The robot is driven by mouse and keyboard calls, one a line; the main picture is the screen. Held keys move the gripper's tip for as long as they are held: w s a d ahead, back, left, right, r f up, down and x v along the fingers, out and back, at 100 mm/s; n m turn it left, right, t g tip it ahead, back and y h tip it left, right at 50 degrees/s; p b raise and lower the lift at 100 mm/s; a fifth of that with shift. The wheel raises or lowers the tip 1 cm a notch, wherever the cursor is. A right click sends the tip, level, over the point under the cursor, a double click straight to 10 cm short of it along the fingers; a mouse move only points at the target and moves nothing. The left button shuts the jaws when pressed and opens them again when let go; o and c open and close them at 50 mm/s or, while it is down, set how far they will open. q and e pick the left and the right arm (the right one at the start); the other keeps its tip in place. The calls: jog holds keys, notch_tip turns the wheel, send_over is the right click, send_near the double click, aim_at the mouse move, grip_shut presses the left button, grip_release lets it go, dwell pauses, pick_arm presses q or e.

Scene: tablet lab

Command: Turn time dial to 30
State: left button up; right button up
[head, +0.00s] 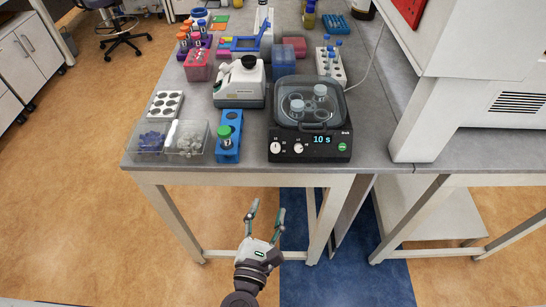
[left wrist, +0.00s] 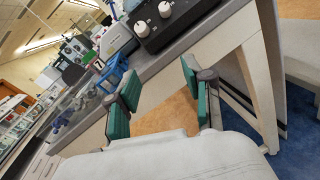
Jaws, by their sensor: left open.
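A black device with a clear lid (head: 306,100) stands near the front edge of the bench. Its front panel (head: 292,150) has a lit display (head: 322,139) reading "10 s", a green button and white dials. The larger white dial (head: 303,147) is left of the display. In the left wrist view two white dials show on the panel, one of them the nearer dial (left wrist: 178,22). My left gripper (head: 265,213) is open and empty, below and in front of the bench edge, apart from the device. In the left wrist view its green-padded fingers (left wrist: 160,92) are spread. My right gripper is not in view.
A blue rack with a green-capped tube (head: 227,130), a clear tray (head: 155,140) and a white instrument (head: 240,82) stand left of the device. A large white machine (head: 440,100) stands right. The floor in front is free.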

aim_at(275, 150)
pick_arm(q)
jog(key=w+r+n+p, duration=0.1)
jog(key=w, duration=0.3)
jog(key=w+d+r+n+p, duration=0.1)
jog(key=w, duration=0.3)
jog(key=w+r+n+p, duration=0.1)
jog(key=w, duration=0.4)
jog(key=shift+d+r+t+y+p, duration=0.15)
jog(key=shift+r+t+y+p, duration=0.15)
jog(key=shift+t+y+p, duration=0.1)
jog(key=shift+w+d, duration=0.1)
jog(key=shift+w, duration=0.3)
grip_shut()
